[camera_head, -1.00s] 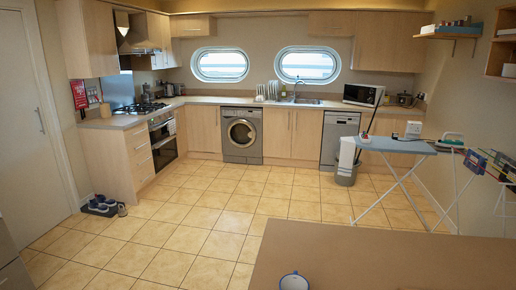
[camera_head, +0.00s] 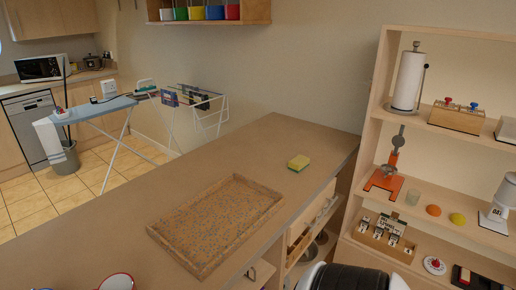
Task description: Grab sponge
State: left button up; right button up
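A small yellow sponge with a green layer (camera_head: 299,161) lies on the brown countertop (camera_head: 290,135), toward its far right end. It sits behind and to the right of a speckled tray (camera_head: 212,225). Nothing covers it, and it lies apart from the tray. Neither of my grippers shows in the view.
A mug (camera_head: 117,281) is cut off at the bottom edge. A wooden shelf unit (camera_head: 371,150) with several items stands right of the counter. An ironing board (camera_head: 95,108) and drying rack (camera_head: 196,98) stand beyond it. The counter around the sponge is clear.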

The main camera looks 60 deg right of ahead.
aim_at(298, 164)
jog(key=z, duration=2.3)
jog(key=i+l, duration=0.1)
jog(key=l, duration=0.2)
jog(key=i+l+u, duration=0.15)
jog(key=l, duration=0.15)
